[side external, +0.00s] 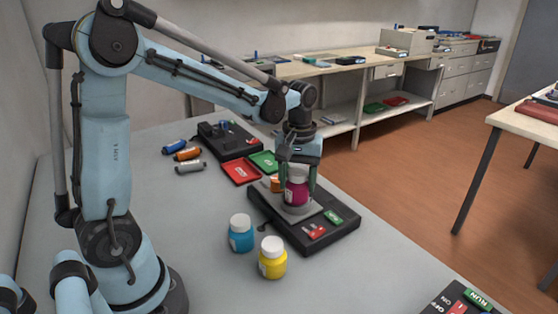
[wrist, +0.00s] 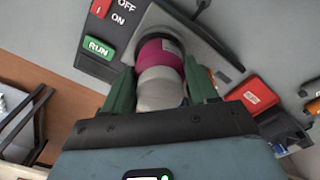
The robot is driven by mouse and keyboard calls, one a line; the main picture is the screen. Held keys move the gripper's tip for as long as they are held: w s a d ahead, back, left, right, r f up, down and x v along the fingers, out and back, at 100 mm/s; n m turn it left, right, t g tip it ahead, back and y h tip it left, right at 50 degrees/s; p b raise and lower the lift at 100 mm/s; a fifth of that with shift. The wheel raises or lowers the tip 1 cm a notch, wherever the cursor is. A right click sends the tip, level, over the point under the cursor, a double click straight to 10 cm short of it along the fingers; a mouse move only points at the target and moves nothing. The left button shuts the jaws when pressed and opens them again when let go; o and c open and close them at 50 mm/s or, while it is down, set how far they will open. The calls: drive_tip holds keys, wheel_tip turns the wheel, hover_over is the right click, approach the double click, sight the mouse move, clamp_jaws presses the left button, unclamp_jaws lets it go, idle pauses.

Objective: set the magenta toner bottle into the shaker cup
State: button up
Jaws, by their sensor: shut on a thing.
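A blue bottle (side external: 241,233) and a yellow bottle (side external: 272,258) stand in front of the base. Something orange (side external: 276,184) is behind the fingers. Red (side external: 240,171) and green (side external: 264,161) trays and another black device (side external: 229,140) lie farther back.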

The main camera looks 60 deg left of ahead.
sight(298, 172)
drive_tip(key=shift+f, duration=0.9)
idle(1.4)
drive_tip(key=o, duration=1.2)
drive_tip(key=shift+r, duration=2.35)
